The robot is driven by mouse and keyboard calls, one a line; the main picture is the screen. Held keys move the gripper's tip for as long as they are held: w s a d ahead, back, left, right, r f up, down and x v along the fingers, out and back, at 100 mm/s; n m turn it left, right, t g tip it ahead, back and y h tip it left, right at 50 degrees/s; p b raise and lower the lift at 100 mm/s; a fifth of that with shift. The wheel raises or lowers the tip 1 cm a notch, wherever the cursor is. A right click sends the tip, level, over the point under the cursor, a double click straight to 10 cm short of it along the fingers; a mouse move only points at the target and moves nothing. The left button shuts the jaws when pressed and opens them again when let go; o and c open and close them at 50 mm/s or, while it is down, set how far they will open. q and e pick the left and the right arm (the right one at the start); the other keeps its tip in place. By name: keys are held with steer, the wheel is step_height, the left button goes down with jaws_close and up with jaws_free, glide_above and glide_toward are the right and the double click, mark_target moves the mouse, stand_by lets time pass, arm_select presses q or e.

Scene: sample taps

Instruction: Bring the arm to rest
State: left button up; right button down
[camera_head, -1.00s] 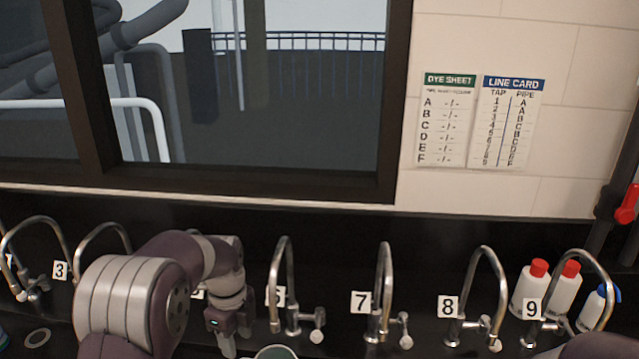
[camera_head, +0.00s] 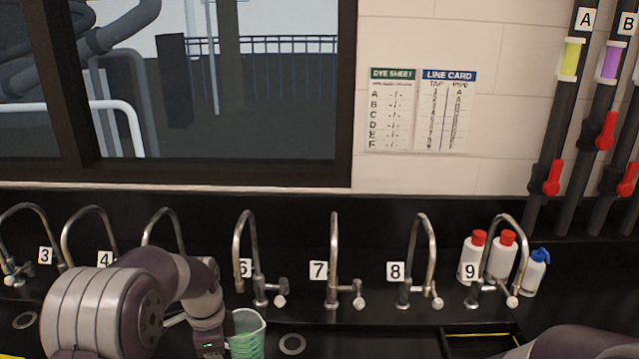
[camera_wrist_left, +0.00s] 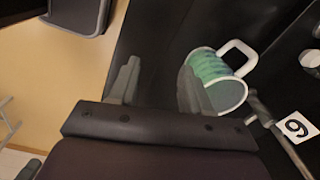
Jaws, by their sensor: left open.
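My left arm comes in from the left in the head view, in front of taps 4 to 6. Its gripper (camera_head: 210,348) is at the bottom edge, just left of a green and white cup (camera_head: 247,337), its fingers mostly cut off. In the left wrist view the gripper (camera_wrist_left: 157,88) is open with nothing between its fingers. The cup (camera_wrist_left: 217,72) with its white handle is there beside the right finger; whether they touch I cannot tell. Part of my right arm (camera_head: 585,345) shows at bottom right; its gripper is out of view.
Curved steel taps, such as tap 7 (camera_head: 333,262), line the black counter. White bottles with red caps (camera_head: 472,258) and a blue-topped bottle (camera_head: 537,272) stand by tap 9. Pipes with red valves (camera_head: 552,178) rise at right. A line card (camera_head: 446,112) hangs on the wall.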

arm_select(q)
steer(key=s+d+n+t, duration=0.1)
steer(key=s+d+n, duration=0.1)
steer(key=s+n, duration=1.3)
steer(key=s, duration=0.5)
steer(key=shift+d+r, duration=0.15)
steer(key=shift+r, duration=0.15)
steer(key=shift+s, duration=0.1)
